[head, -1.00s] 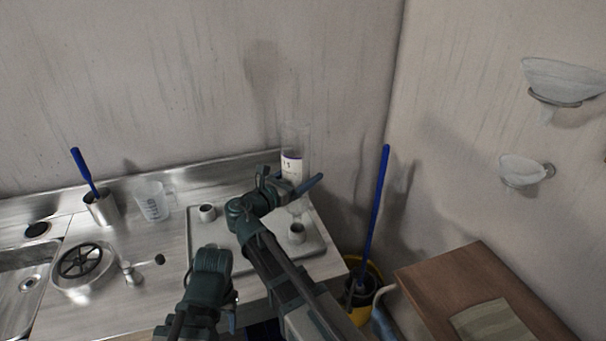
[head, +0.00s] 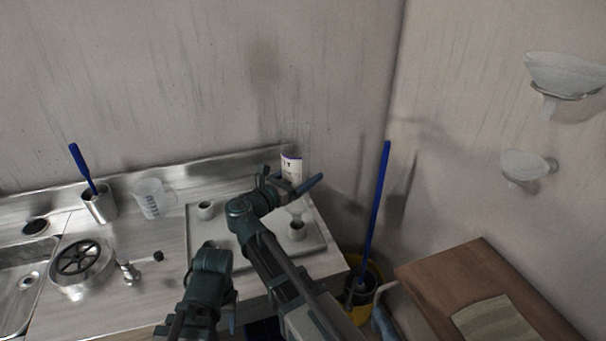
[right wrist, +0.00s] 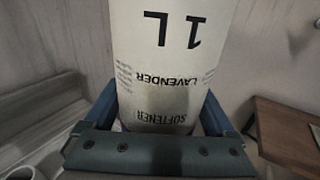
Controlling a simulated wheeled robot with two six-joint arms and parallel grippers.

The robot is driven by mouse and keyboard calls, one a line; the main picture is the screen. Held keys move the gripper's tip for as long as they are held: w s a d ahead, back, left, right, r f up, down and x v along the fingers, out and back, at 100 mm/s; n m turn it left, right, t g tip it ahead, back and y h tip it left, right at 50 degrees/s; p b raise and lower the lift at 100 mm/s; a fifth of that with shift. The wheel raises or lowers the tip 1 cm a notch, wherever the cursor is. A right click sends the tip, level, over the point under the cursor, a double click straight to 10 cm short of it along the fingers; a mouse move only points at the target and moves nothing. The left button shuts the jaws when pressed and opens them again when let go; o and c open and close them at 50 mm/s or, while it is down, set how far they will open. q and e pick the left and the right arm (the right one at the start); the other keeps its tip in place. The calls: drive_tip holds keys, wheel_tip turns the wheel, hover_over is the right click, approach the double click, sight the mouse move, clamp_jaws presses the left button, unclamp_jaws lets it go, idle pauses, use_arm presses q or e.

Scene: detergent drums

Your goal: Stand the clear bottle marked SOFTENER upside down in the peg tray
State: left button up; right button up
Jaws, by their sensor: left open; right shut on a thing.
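The clear SOFTENER bottle (head: 291,168) is upside down, its neck pointing down above the front right peg (head: 297,231) of the peg tray (head: 258,263). In the head view I cannot tell whether the neck touches the peg. My right gripper (head: 291,182) is shut around the bottle's side. In the right wrist view, the bottle (right wrist: 170,55) stands between the two fingers with its label printing inverted. The tray also has a back left peg (head: 205,209); my right arm hides the middle. My left gripper (head: 225,318) is low, in front of the tray, its fingers mostly hidden.
A measuring jug (head: 152,198) and a metal cup (head: 101,206) with a blue-handled brush stand left of the tray. A blue mop handle (head: 378,205) and wooden table (head: 465,285) are at right.

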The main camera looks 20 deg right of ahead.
drive_tip(key=shift+f+b, duration=2.6)
drive_tip(key=shift+f, duration=0.05)
drive_tip(key=o, duration=1)
